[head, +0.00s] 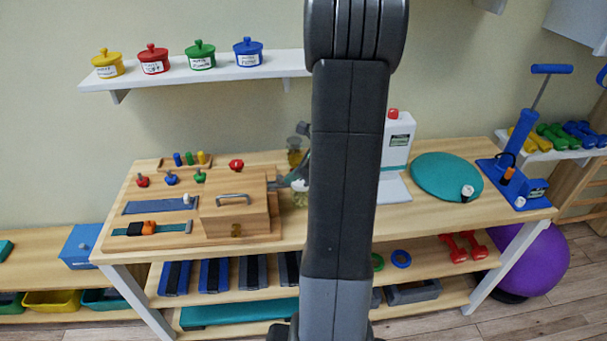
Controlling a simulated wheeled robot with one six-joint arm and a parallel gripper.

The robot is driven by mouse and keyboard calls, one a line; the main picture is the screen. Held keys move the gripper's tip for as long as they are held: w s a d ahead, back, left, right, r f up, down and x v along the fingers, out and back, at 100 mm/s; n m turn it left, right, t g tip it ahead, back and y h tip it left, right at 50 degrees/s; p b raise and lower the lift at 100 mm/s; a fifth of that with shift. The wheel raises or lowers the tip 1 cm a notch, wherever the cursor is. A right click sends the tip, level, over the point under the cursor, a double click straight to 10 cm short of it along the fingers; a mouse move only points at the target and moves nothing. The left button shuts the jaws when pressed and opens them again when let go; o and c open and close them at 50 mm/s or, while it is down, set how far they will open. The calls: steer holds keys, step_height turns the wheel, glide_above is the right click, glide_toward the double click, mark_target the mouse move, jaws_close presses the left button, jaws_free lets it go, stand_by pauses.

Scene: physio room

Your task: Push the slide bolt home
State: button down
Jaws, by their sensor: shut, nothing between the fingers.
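A wooden box (233,218) with a metal handle (232,198) on top sits on the wooden workbench (440,217), left of centre. A small grey metal piece (274,186) at its right side looks like the slide bolt, but it is too small to tell how far it is pushed in. My gripper (288,182) shows in part just left of my dark arm link, beside the right side of the box. It is shut and empty. It seems close to the grey piece; I cannot tell whether they touch. My arm hides the rest of the gripper.
Left of the box are a blue strip with a white knob (187,199) and a teal strap with a black and orange buckle (148,228). Several coloured knobs stand behind.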

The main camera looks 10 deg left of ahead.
steer(key=shift+a, duration=0.2)
steer(key=a, duration=0.3)
steer(key=shift+s, duration=0.4)
steer(key=shift+d+p, duration=0.1)
steer(key=shift+p, duration=0.2)
